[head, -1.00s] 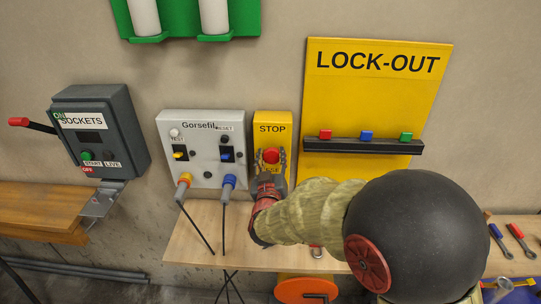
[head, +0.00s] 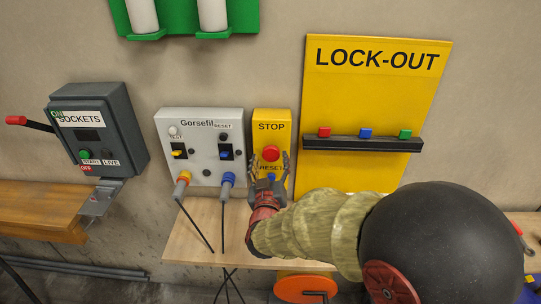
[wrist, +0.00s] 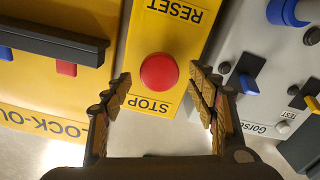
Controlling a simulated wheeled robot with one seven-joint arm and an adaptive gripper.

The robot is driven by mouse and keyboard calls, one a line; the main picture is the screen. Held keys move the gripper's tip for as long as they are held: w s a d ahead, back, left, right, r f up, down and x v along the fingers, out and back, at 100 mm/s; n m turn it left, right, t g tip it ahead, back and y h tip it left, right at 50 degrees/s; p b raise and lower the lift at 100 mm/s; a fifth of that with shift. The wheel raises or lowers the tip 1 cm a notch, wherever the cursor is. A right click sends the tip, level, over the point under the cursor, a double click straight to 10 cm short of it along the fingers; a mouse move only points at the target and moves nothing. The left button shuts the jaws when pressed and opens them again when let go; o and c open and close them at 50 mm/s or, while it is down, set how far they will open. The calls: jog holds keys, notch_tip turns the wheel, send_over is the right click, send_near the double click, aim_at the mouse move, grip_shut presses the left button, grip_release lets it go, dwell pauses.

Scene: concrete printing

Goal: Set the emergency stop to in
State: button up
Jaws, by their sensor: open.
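The emergency stop is a round red button (head: 271,153) on a yellow box (head: 285,128) marked STOP above and RESET below. In the wrist view the red button (wrist: 159,72) lies between and beyond the two open fingertips of my gripper (wrist: 160,85), and nothing is held. I cannot tell from the views how far the button stands out or whether the fingers touch the box.
A grey socket panel (head: 203,125) with plugged cables is close on the left. A yellow lock-out board (head: 345,165) with a dark rail (head: 362,144) is on the right. A wooden bench (head: 190,245) runs below. A dark switch box (head: 120,130) is farther left.

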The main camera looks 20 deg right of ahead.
jog(key=v, duration=0.8)
jog(key=shift+s, duration=0.15)
